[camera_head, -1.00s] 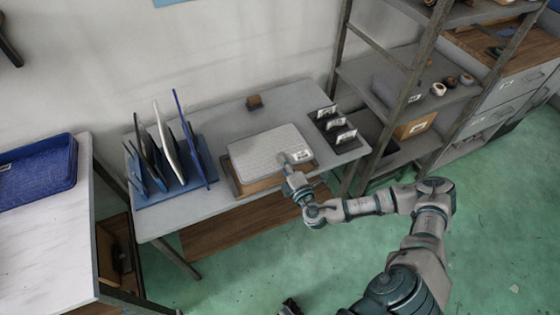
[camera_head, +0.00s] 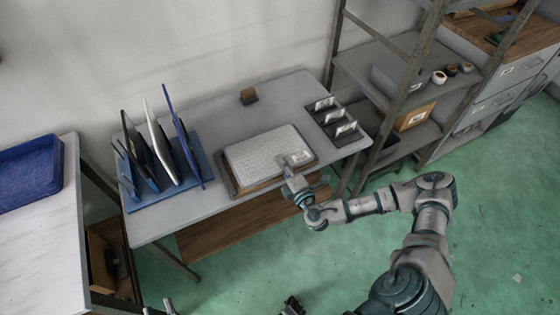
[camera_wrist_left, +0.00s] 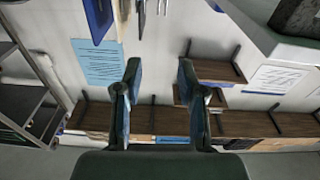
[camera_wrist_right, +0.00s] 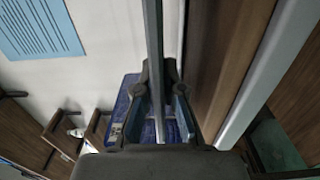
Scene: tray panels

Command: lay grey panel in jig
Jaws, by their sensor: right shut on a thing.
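The grey panel (camera_head: 268,150) is a light, finely patterned board with a small label near its front right corner. In the head view it is nearly flat over the brown wooden jig (camera_head: 228,180) on the grey table. I cannot tell whether it touches the jig all round. My right gripper (camera_head: 288,168) is shut on the panel's front edge. In the right wrist view the panel (camera_wrist_right: 153,40) is edge-on between the fingers (camera_wrist_right: 160,75). My left gripper (camera_wrist_left: 158,70) is open and empty, its fingers apart in the left wrist view.
A blue rack (camera_head: 150,200) with several upright panels stands on the table's left. A dark holder with labels (camera_head: 337,118) is at the right and a small brown block (camera_head: 248,96) at the back. A blue tray (camera_head: 28,168) sits on the left table. Metal shelving (camera_head: 408,90) adjoins on the right.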

